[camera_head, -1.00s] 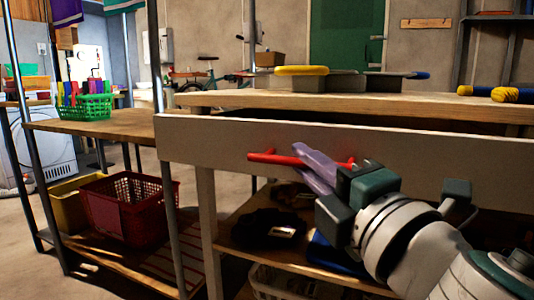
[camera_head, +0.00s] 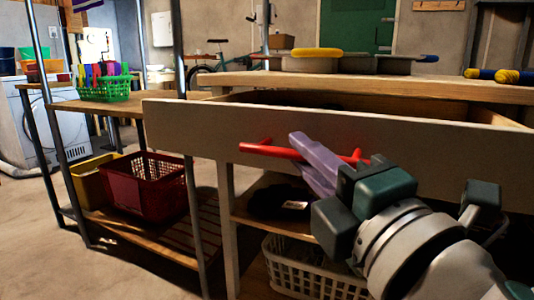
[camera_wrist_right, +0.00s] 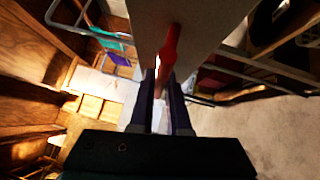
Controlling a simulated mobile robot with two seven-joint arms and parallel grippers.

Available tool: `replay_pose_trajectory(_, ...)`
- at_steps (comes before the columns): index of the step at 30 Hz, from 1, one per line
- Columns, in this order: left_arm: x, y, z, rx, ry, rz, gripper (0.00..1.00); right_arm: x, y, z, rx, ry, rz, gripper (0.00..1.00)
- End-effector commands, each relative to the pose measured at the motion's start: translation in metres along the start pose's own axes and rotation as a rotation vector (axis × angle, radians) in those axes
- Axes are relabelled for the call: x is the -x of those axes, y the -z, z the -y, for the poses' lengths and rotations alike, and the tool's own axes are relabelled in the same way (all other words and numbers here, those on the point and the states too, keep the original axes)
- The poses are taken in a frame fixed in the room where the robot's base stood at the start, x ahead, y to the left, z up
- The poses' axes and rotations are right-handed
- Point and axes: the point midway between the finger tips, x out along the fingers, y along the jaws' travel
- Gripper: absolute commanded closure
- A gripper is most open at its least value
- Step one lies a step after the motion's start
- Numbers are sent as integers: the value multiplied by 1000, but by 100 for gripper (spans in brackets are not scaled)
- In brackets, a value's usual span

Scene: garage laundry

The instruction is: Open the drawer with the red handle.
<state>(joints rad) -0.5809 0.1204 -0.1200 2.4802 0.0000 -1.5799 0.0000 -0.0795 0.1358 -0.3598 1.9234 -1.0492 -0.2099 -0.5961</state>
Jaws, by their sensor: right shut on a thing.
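The drawer (camera_head: 220,130) has a pale front panel with a red bar handle (camera_head: 262,149). It stands pulled out from under the wooden worktop, with a dark gap showing behind its front. My right gripper (camera_head: 318,162) is shut on the red handle, its purple fingers around the bar near the middle. In the right wrist view the red handle (camera_wrist_right: 168,48) runs between the two fingers (camera_wrist_right: 160,105). The fingers hide part of the handle. My left gripper is not in view.
Pans with a yellow rim (camera_head: 316,53) and yellow-blue tools (camera_head: 508,77) lie on the worktop (camera_head: 390,84). A side table at left holds a green basket (camera_head: 105,90). Below are a red basket (camera_head: 155,188) and a white basket (camera_head: 300,275). Floor at lower left is clear.

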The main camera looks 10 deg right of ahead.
Motion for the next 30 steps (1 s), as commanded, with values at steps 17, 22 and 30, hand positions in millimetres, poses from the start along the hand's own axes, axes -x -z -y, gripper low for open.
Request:
replay_pose_trajectory(17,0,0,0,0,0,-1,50,1,0,0,0,0,0,55)
replay_pose_trajectory(22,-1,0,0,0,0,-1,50,15,0,2,-1,3,1,55)
replay_pose_trajectory(30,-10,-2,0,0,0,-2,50,64,0,4,-3,4,1,55)
